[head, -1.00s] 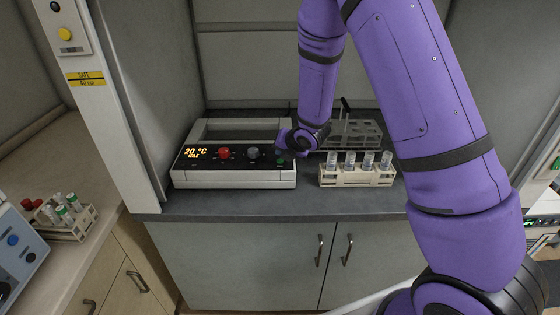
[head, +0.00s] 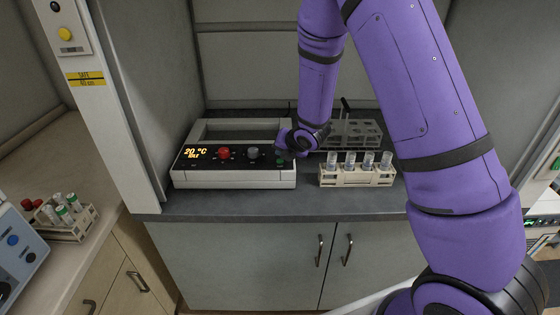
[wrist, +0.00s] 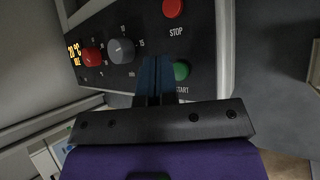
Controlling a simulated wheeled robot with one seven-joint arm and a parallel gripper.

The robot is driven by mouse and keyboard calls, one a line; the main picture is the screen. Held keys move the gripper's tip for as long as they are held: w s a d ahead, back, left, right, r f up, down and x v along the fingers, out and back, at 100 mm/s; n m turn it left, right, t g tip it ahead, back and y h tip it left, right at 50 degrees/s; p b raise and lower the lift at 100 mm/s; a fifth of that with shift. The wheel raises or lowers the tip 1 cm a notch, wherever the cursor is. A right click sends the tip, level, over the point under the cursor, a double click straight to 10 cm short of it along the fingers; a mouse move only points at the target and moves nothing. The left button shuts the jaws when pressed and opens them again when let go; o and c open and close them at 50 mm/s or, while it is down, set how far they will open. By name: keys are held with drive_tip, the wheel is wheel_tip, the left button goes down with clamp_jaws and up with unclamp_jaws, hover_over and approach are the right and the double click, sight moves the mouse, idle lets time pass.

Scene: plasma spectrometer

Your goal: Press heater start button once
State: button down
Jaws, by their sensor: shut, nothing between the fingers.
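The heater (head: 235,184) is a pale box with a black sloped panel, standing on the grey bench. Its green START button (wrist: 181,70) shows in the wrist view, its left edge close to my fingers; in the head view the button (head: 280,162) is small at the panel's right end. My gripper (wrist: 154,62) is shut and empty, its dark blue fingers together over the panel, between the grey knob and the green button. In the head view my gripper (head: 284,153) hangs just above the button. I cannot tell whether the fingertips touch the panel.
A red STOP button (wrist: 172,8), a grey knob (wrist: 121,50) and a red knob (wrist: 91,56) are close by on the panel. A rack of vials (head: 357,176) stands right of the heater, with a grey rack (head: 355,132) behind it. The front bench strip is clear.

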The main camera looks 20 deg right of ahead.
drive_tip(key=shift+f, duration=0.4)
drive_tip(key=shift+f, duration=0.4)
idle(0.8)
drive_tip(key=shift+r, duration=0.8)
drive_tip(key=shift+r, duration=2.55)
